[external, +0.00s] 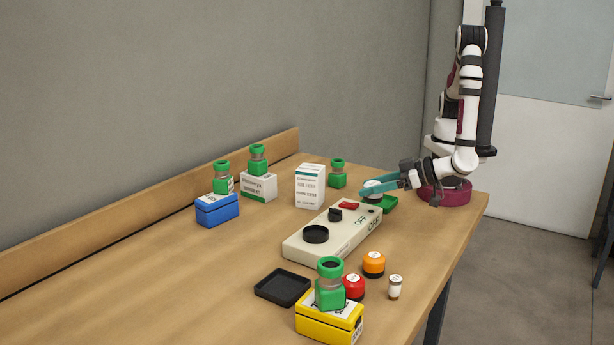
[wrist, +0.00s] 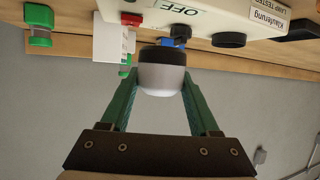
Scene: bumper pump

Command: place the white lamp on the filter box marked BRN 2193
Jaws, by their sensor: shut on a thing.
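Candidate boxes are a blue box (external: 217,211), a low white box (external: 262,188), a tall white box (external: 310,188) and a yellow box (external: 318,326). The code BRN 2193 cannot be read surely on any of them. Green-capped jars stand on the low white and yellow boxes.
The cream pump panel (external: 340,236), marked OFF, has black knobs and a red switch. Near it are an orange lamp (external: 374,264), a red lamp (external: 353,287), a small vial (external: 395,287) and a black tray (external: 283,287). The left front table is clear; a wooden ledge (external: 150,212) runs behind.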

